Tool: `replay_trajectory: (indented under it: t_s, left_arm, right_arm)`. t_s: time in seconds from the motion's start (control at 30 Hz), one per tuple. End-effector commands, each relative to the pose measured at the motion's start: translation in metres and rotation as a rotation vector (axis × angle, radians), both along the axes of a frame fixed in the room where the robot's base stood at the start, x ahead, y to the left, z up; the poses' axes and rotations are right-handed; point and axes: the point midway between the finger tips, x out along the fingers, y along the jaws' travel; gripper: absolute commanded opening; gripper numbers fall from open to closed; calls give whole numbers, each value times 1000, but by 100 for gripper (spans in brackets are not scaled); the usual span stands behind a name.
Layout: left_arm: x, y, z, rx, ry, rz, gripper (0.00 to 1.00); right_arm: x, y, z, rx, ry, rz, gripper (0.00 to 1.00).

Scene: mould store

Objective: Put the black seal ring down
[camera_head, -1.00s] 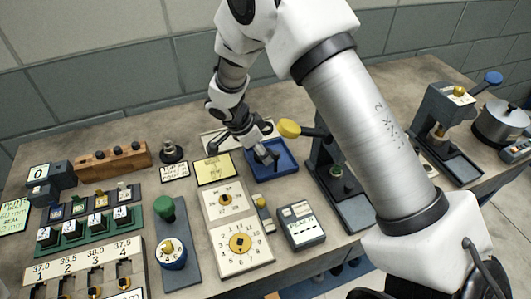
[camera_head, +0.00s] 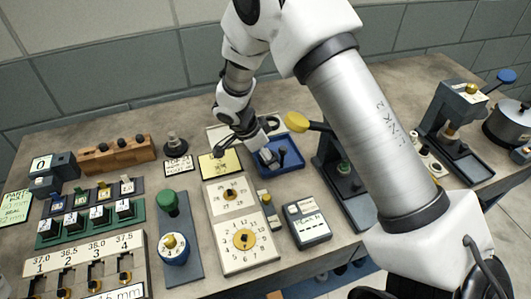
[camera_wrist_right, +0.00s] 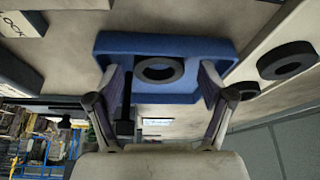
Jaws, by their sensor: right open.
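A black seal ring (camera_wrist_right: 160,70) lies in the blue tray (camera_wrist_right: 215,45) in the right wrist view, with its hole visible. My right gripper (camera_wrist_right: 160,76) is open, with one finger on each side of the ring and a gap to it on both sides. In the head view my right gripper (camera_head: 268,150) is over the blue tray (camera_head: 290,170), and the ring there is hard to make out. My left gripper is not in view.
Other black rings (camera_wrist_right: 287,60) lie on a pale board beside the tray. A yellow label (camera_head: 220,166), dial plates (camera_head: 240,238) and a small keypad box (camera_head: 307,220) stand near the tray. A press with a yellow knob (camera_head: 297,121) is close on its right.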

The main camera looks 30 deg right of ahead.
Motion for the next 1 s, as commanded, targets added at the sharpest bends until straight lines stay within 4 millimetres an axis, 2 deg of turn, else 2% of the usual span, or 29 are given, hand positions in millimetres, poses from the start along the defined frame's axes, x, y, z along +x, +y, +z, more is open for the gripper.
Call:
replay_trajectory:
  t_s: [0.07, 0.17, 0.4, 0.53, 0.7, 1.0]
  left_arm:
    - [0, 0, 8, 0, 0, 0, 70]
    - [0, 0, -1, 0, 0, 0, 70]
    - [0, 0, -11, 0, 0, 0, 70]
    - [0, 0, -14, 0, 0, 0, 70]
    - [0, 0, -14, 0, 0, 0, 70]
    - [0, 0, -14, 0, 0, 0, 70]
  right_arm:
    - [0, 0, 7, 0, -1, 0, 81]
    - [2, 8, 21, -2, -7, 0, 81]
    - [5, 32, 79, -2, -6, 0, 81]
    - [6, 42, 103, -2, -5, 0, 81]
    - [6, 46, 114, 0, -1, 0, 81]
    - [6, 46, 114, 0, 0, 0, 81]
